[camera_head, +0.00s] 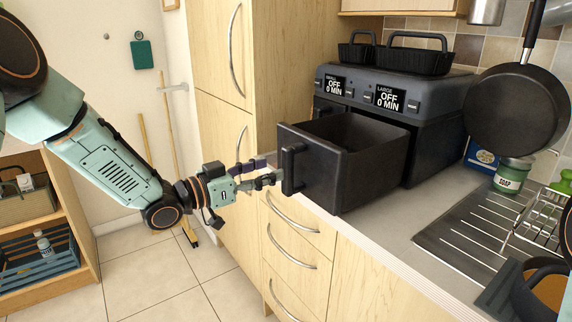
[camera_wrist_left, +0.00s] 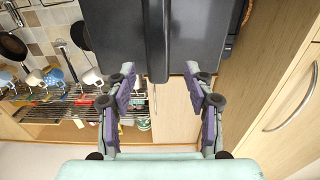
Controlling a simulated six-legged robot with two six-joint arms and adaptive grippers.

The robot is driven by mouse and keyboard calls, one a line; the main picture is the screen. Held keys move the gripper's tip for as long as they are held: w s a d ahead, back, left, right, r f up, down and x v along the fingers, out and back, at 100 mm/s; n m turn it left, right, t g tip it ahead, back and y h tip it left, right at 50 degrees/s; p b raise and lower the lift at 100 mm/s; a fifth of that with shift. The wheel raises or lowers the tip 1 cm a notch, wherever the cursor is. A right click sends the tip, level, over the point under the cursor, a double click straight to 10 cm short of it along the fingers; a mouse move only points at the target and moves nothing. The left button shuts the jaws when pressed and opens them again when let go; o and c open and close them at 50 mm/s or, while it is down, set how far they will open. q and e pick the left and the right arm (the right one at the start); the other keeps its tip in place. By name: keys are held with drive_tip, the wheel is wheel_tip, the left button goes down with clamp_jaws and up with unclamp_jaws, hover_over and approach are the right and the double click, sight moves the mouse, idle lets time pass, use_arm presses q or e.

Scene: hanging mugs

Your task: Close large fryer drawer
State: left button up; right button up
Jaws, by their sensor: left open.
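The large fryer drawer (camera_head: 370,175) is a black box pulled well out of the dark air fryer (camera_head: 436,140), below the panel marked LARGE. Its vertical handle (camera_head: 290,170) is on the front face, towards the left. My left gripper (camera_head: 268,174) is open just in front of this handle. In the left wrist view the drawer front (camera_wrist_left: 205,40) fills the top middle. The handle (camera_wrist_left: 157,45) runs down between the two spread fingers of my left gripper (camera_wrist_left: 160,72). I cannot tell whether a finger touches it. My right gripper is not in view.
Two black baskets (camera_head: 416,58) sit on top of the fryer. A tall wooden cabinet (camera_head: 225,130) stands left of the fryer.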

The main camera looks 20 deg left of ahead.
sight(283, 166)
use_arm(q)
drive_tip(key=x, duration=0.4)
drive_tip(key=shift+d+f, duration=0.2)
drive_tip(key=shift+d, duration=0.2)
drive_tip(key=shift+w+d+b, duration=0.1)
drive_tip(key=shift+w+b, duration=0.25)
drive_tip(key=shift+w, duration=0.15)
drive_tip(key=shift+w+d+r, duration=0.1)
drive_tip(key=shift+w+d, duration=0.15)
drive_tip(key=shift+d, duration=0.2)
drive_tip(key=shift+a, duration=0.3)
drive_tip(key=c, duration=0.4)
drive_tip(key=shift+d, duration=0.2)
drive_tip(key=c, duration=0.4)
drive_tip(key=shift+a, duration=0.1)
clamp_jaws()
